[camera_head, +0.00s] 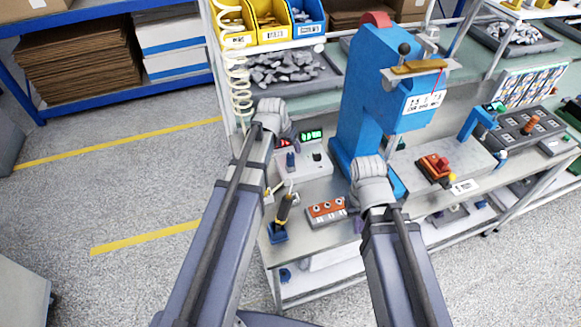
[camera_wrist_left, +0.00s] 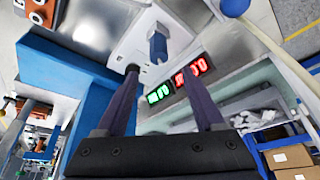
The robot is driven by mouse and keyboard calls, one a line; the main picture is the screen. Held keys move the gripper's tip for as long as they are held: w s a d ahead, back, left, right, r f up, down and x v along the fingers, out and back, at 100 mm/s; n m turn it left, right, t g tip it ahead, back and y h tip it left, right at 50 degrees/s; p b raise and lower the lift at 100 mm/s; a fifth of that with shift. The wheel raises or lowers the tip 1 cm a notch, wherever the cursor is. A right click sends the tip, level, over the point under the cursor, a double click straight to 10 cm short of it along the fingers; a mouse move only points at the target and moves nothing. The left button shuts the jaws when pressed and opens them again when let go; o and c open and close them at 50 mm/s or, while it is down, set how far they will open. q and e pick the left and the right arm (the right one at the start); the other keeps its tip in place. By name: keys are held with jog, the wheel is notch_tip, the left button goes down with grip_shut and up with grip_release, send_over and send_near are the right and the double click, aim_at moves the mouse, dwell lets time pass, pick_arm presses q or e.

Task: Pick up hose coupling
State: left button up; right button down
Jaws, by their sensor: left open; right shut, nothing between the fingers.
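A pale coiled hose (camera_head: 238,75) hangs at the left of the bench. In the left wrist view a cream hose (camera_wrist_left: 262,40) ends in a rounded blue piece (camera_wrist_left: 235,7) at the top edge, which may be the hose coupling; I cannot tell for sure. My left gripper (camera_head: 290,133) is above the back left of the bench near the hose. In the left wrist view its fingers (camera_wrist_left: 158,70) are apart with nothing held, and the blue piece is outside them, to the upper right. My right gripper (camera_head: 355,218) is shut and empty, low by the bench's front, partly hidden by its wrist.
A white test unit (camera_head: 316,168) with red and green displays and a blue block (camera_wrist_left: 158,46) lies beyond my left fingers. A blue press (camera_head: 362,115) stands right of it. An orange-topped block (camera_head: 326,210) and a dark-and-yellow tool (camera_head: 284,208) are at the front.

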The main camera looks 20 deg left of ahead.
aim_at(290, 155)
pick_arm(q)
jog(key=shift+b+x, duration=0.5)
jog(key=shift+x, duration=0.45)
jog(key=shift+f+b, duration=0.55)
jog(key=b+x, duration=0.4)
jog(key=shift+s+f, duration=0.25)
jog(key=shift+s, duration=0.05)
jog(key=shift+r, duration=0.1)
grip_shut()
